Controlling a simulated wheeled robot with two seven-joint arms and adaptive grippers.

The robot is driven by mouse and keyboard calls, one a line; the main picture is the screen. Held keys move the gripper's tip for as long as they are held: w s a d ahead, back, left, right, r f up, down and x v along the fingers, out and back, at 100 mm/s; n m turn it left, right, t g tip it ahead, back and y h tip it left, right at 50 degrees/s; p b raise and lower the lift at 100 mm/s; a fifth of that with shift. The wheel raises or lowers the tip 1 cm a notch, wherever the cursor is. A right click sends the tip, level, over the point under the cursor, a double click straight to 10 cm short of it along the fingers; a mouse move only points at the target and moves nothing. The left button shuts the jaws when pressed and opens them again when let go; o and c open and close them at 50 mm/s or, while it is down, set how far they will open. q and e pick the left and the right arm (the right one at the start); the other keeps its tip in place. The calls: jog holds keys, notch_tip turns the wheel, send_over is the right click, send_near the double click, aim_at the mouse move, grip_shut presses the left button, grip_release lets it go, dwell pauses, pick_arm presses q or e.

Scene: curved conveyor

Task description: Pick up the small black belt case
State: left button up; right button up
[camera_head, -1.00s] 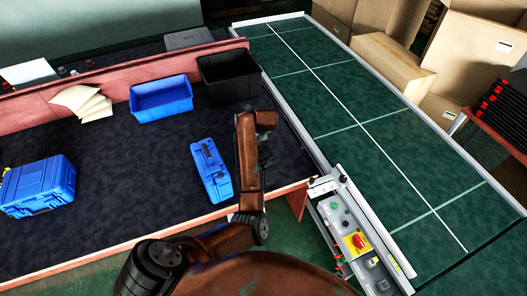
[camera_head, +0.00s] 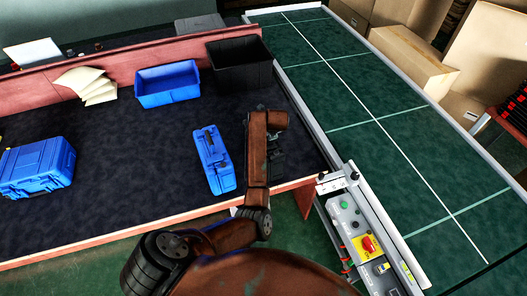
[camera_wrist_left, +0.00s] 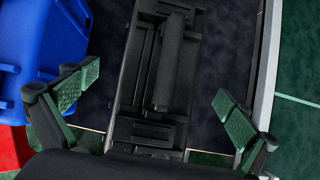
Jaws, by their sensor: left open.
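The small black belt case (camera_wrist_left: 172,60) fills the middle of the left wrist view, with a long raised bar or handle on its upper face. My left gripper (camera_wrist_left: 156,84) is open, with one green-padded finger on each side of the case and a gap to it on both sides. Whether the fingers reach down to the case's height I cannot tell. In the head view my left arm hangs over the table's right end, and the dark shapes beside it are hard to tell apart. My right gripper is not in view.
A blue case (camera_head: 213,160) lies close left of my arm. A larger blue case (camera_head: 37,167), a blue bin (camera_head: 167,84) and a black bin (camera_head: 240,63) stand on the dark table (camera_head: 130,190). The green conveyor (camera_head: 370,110) and its control panel (camera_head: 355,225) lie to the right.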

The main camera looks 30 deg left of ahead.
pick_arm(q)
jog(key=x, duration=0.5)
jog(key=shift+d+f+p, duration=0.1)
jog(key=shift+f+p, duration=0.25)
jog(key=shift+f, duration=0.05)
jog(key=shift+c, duration=0.6)
jog(key=c, duration=1.6)
jog(key=shift+w+r, duration=0.1)
jog(key=shift+r, duration=0.1)
jog(key=shift+c, duration=0.5)
jog(key=shift+r, duration=0.1)
